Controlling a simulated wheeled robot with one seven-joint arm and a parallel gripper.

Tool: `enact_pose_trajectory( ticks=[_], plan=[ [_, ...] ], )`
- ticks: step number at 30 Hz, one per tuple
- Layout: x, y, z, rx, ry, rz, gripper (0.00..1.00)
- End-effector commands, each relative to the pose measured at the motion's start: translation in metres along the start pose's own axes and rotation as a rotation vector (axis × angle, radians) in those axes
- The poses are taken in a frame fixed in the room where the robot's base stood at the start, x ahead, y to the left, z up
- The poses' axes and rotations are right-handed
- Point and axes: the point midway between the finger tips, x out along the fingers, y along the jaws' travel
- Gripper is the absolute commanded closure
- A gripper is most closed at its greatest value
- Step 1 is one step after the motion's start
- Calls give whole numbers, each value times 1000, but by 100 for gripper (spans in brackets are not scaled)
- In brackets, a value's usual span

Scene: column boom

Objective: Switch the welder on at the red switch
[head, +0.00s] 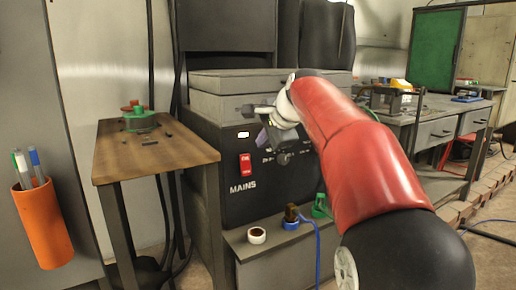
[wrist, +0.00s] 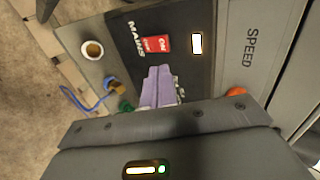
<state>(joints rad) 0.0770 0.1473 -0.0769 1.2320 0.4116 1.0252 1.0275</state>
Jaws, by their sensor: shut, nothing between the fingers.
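The red switch (head: 245,164) is on the welder's black front panel (head: 237,202), above the white word MAINS. It also shows in the wrist view (wrist: 156,44), with white lettering on it. A bright white rectangular lamp or window (head: 243,134) is just above the switch and also shows in the wrist view (wrist: 196,43). My gripper (head: 263,136) is in front of the panel, up and right of the switch in the head view. Its purple fingers (wrist: 157,88) are shut together and empty, and appear apart from the switch. My arm hides the panel's right part.
A wooden-topped table (head: 187,157) with green and red items stands left of the welder. A workbench (head: 440,112) stands right.

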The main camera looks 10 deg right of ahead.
Motion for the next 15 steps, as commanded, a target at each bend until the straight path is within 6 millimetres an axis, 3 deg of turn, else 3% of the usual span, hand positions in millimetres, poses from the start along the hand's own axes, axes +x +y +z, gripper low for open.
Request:
enact_pose_trajectory(
  ticks=[1,6,15],
  plan=[
    [-12,-5,0,0,2,-4,100],
    [-34,-10,0,1,1,-1,100],
    [-43,-11,0,1,0,0,100]
  ],
)
